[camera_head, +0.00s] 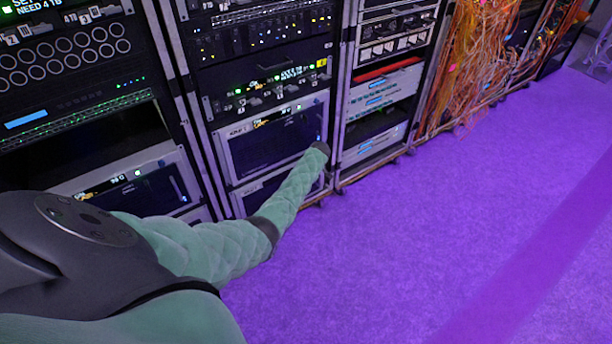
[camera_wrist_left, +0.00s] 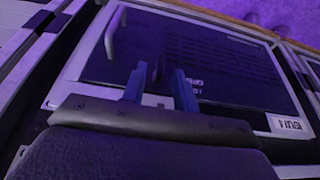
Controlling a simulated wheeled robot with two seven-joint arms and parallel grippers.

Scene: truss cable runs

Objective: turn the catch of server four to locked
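A rack unit with a grey frame and a dark front (camera_head: 270,145) sits low in the middle rack. In the left wrist view, a unit with a grey frame and dark panel (camera_wrist_left: 225,75) fills most of the picture, with a pale handle (camera_wrist_left: 111,32) at its left. My left gripper (camera_wrist_left: 159,68) is over this panel, its two fingers apart. A small dark upright piece shows between the fingertips; I cannot tell whether it is the catch or whether the fingers touch it. In the head view my left arm reaches to this rack and its fingers are hidden. My right gripper is out of view. No server four label is readable.
Another rack (camera_head: 385,95) stands to the right, then a mass of orange cables (camera_head: 470,60). A left rack (camera_head: 85,110) is close to my arm. The purple floor (camera_head: 430,240) in front is clear.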

